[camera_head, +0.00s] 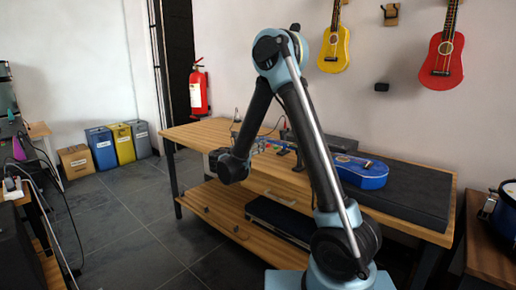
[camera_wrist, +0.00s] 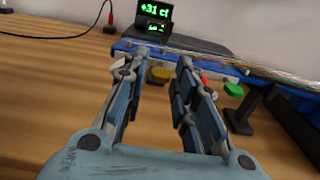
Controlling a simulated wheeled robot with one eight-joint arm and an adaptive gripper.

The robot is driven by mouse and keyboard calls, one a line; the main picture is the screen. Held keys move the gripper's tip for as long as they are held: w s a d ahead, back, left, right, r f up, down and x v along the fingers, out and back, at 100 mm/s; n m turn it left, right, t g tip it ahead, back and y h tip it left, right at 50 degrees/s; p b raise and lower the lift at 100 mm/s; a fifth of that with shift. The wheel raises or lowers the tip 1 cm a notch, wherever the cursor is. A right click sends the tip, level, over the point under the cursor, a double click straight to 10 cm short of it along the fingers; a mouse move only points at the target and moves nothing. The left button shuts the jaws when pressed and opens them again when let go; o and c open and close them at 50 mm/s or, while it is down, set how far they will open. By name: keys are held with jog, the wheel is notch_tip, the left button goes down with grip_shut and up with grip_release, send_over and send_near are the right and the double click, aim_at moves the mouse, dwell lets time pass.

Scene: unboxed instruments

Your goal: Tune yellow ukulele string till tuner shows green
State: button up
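A blue ukulele (camera_head: 362,174) lies on the workbench, its neck toward my gripper. In the wrist view its blue headstock (camera_wrist: 130,46) and strings cross the far side. The fingers are apart; I cannot tell whether either touches the peg. A green peg (camera_wrist: 233,90) and a small red part (camera_wrist: 204,77) show to the right. The tuner (camera_wrist: 154,14) behind the headstock reads "+31 ct" in green digits on a dark screen. A yellow ukulele (camera_head: 334,46) hangs on the wall.
The wooden workbench (camera_head: 200,131) has a dark mat (camera_head: 415,190) under the ukulele's right side. A black stand (camera_wrist: 243,112) is right of the pegs. A red ukulele (camera_head: 443,58) hangs on the wall. A black cable (camera_wrist: 70,37) runs along the bench. Bare wood lies left of the fingers.

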jog(key=shift+c, duration=0.2)
grip_shut()
jog(key=shift+m, duration=0.3)
jog(key=m, duration=0.4)
jog(key=shift+o, duration=0.2)
grip_release()
